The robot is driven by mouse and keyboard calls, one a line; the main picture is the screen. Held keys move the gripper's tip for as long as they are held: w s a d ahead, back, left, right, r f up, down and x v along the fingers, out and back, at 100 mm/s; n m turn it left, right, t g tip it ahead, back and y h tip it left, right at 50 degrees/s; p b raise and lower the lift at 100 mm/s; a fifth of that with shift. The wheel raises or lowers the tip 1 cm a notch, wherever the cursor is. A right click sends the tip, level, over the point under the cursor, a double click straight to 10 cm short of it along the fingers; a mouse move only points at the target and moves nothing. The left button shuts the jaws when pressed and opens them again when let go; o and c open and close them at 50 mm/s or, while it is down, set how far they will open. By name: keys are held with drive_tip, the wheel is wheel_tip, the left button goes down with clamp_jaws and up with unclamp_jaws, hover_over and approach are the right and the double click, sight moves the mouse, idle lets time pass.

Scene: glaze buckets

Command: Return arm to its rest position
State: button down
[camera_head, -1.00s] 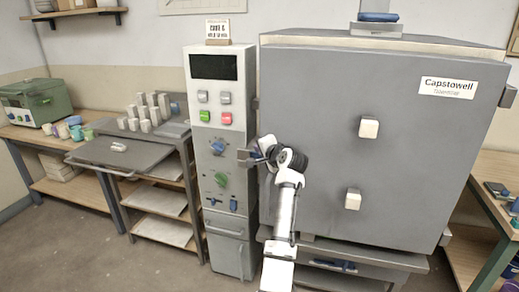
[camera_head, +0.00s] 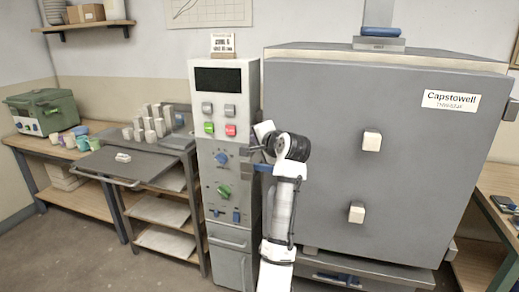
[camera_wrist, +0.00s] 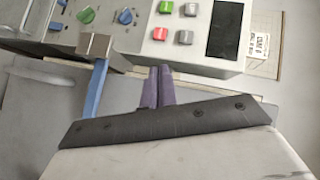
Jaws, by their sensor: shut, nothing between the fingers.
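My arm (camera_head: 281,215) reaches up in front of the kiln's left part, with its dark wrist joint (camera_head: 293,147) beside the control panel. In the wrist view my gripper (camera_wrist: 158,73) shows two purple fingers close together, shut and empty. They point toward the control panel (camera_wrist: 145,50) and look clear of it. In the head view the fingers are too small to make out. A blue lever with a grey block (camera_wrist: 95,46) is left of the fingers in the wrist view, apart from them.
The large grey kiln (camera_head: 420,200), its door shut, stands right behind my arm. The control panel (camera_head: 218,150) is just left. Further left, a rack (camera_head: 145,165) carries several pale cups, and a bench (camera_head: 75,195) holds a green machine (camera_head: 42,111). Floor is open at lower left.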

drive_tip(key=shift+s+a+r, duration=0.1)
drive_tip(key=shift+s+r, duration=0.05)
